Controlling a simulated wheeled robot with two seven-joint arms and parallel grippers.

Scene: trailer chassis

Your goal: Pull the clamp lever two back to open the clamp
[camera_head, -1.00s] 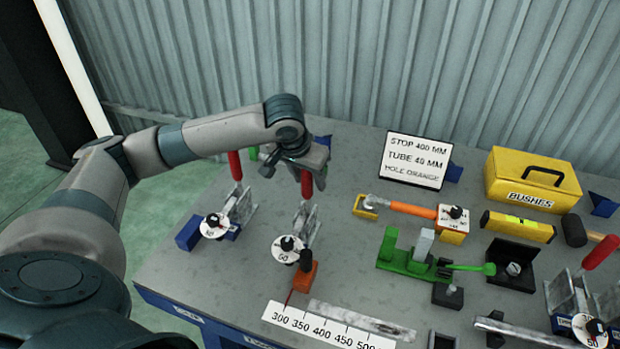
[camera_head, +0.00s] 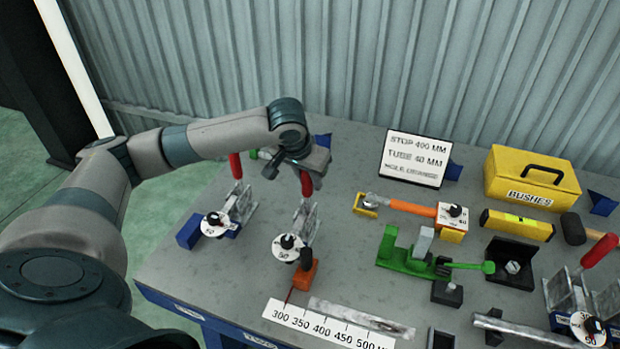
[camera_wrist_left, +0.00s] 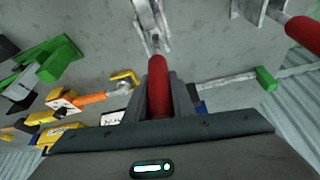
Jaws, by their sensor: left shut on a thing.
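The middle clamp has a red lever (camera_head: 306,184) standing upright above its grey metal frame (camera_head: 305,222). A round white dial (camera_head: 287,248) is at its front. My left gripper (camera_head: 307,168) is at the top of this lever, partly hidden behind it and under my wrist. In the left wrist view the red lever (camera_wrist_left: 158,88) runs between the two fingers (camera_wrist_left: 158,95), and the gripper is shut on it. The clamp frame (camera_wrist_left: 152,22) shows beyond the lever. My right gripper is not in view.
A similar clamp with a red lever (camera_head: 235,166) stands close to the left, another (camera_head: 600,250) at the far right. A sign (camera_head: 417,158), a yellow bushes box (camera_head: 532,180) and a green tool (camera_head: 410,262) lie right. A ruler (camera_head: 325,328) lies in front.

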